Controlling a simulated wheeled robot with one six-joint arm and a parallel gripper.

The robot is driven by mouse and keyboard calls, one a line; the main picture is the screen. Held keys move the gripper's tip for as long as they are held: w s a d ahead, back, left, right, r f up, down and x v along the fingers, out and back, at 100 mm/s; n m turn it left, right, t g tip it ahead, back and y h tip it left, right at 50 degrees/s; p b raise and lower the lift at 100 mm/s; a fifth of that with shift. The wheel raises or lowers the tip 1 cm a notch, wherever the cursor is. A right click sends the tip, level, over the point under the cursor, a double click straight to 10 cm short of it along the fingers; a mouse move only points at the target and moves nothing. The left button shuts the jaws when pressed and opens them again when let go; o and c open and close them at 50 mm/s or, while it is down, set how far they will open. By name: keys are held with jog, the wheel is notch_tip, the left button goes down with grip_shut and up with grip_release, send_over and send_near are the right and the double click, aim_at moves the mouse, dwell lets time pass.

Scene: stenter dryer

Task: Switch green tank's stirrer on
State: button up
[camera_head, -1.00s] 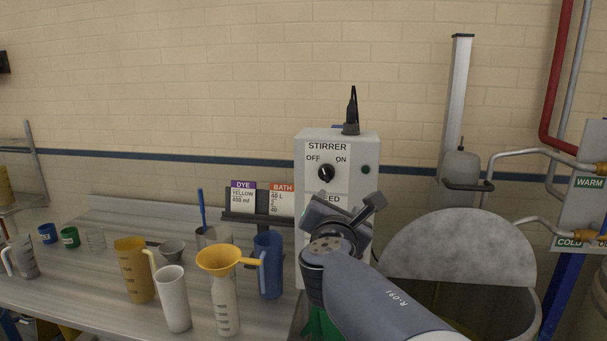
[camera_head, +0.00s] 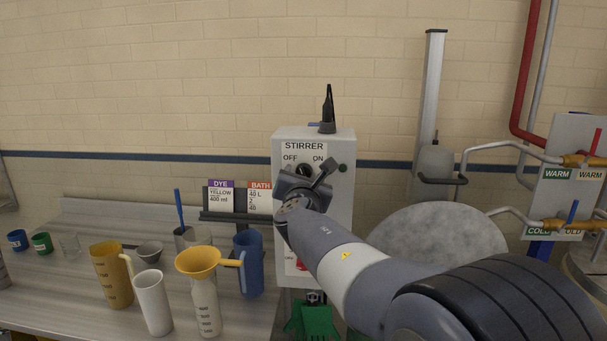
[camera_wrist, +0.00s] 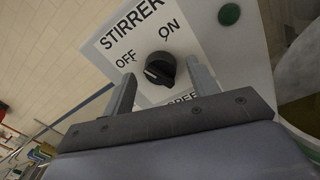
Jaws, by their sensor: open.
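The stirrer control box (camera_head: 342,215) is light grey with a STIRRER label, OFF on the left and ON on the right. Its black knob (camera_wrist: 160,68) shows in the wrist view between and beyond my open fingers, apart from both. The knob's pale mark points toward the OFF side. A green round lamp or button (camera_wrist: 229,14) sits to the right of ON and looks dark. My gripper (camera_head: 306,176) is in front of the box and hides most of the knob in the head view; in the wrist view my gripper (camera_wrist: 161,88) is open and empty.
A round grey lid (camera_head: 440,250) is at the right, with WARM and COLD pipes beyond. The bench at left holds a yellow jug (camera_head: 110,275), a white jug (camera_head: 153,302), a yellow funnel (camera_head: 198,262) and a blue jug (camera_head: 249,265). Green gloves (camera_head: 313,320) hang below the box.

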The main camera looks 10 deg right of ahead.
jog(key=shift+w, duration=0.2)
jog(key=c, duration=1)
jog(key=shift+f+b, duration=0.1)
jog(key=shift+b, duration=0.3)
jog(key=shift+f+m+t+h+b, duration=0.1)
jog(key=shift+m+t+h+b, duration=0.1)
jog(key=shift+m+b, duration=3.4)
jog(key=shift+f+m+t+h+b, duration=0.1)
jog(key=shift+m+h+b, duration=0.1)
jog(key=shift+m+b, duration=3.35)
jog(key=shift+r+n+b, duration=0.15)
jog(key=shift+n+b, duration=0.1)
jog(key=shift+b, duration=0.4)
